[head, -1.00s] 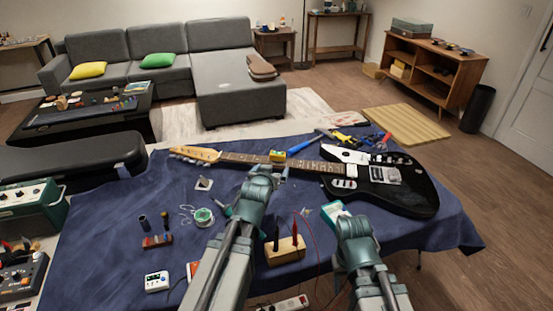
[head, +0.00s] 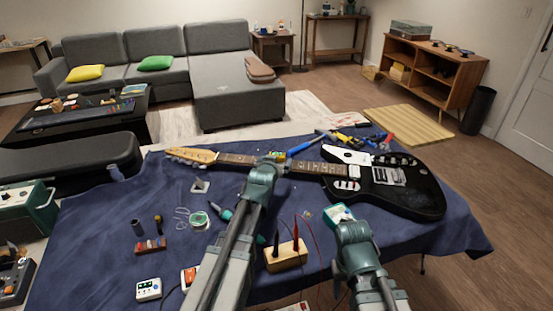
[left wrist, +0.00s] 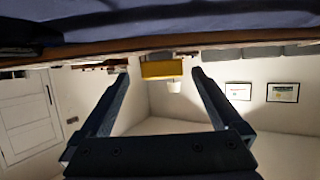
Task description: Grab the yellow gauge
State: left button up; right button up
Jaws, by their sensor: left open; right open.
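The yellow gauge (head: 279,156) is a small yellow block on the guitar's neck in the head view, partly hidden by my left gripper (head: 272,162). In the left wrist view the gauge (left wrist: 162,69) shows between the tips of my open left gripper (left wrist: 160,74), with a gap on each side. I cannot tell whether the tips reach past it. My right gripper (head: 350,224) is low on the right, near a teal device (head: 339,213); its fingers are hardly visible.
The black electric guitar (head: 412,196) lies across the blue-covered table (head: 105,230). A wooden block with red and black probes (head: 271,262) stands between my arms. Pliers and other tools (head: 350,138) lie behind the guitar. Small parts lie at left, with open cloth around them.

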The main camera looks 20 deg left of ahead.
pick_arm(q)
jog(key=b+x, duration=0.1)
jog(key=x, duration=0.2)
jog(key=shift+a, duration=0.2)
jog(key=shift+w+f, duration=0.1)
jog(key=shift+w, duration=0.2)
jog(key=shift+s, duration=0.1)
jog(key=c, duration=1.5)
jog(key=shift+o, duration=0.2)
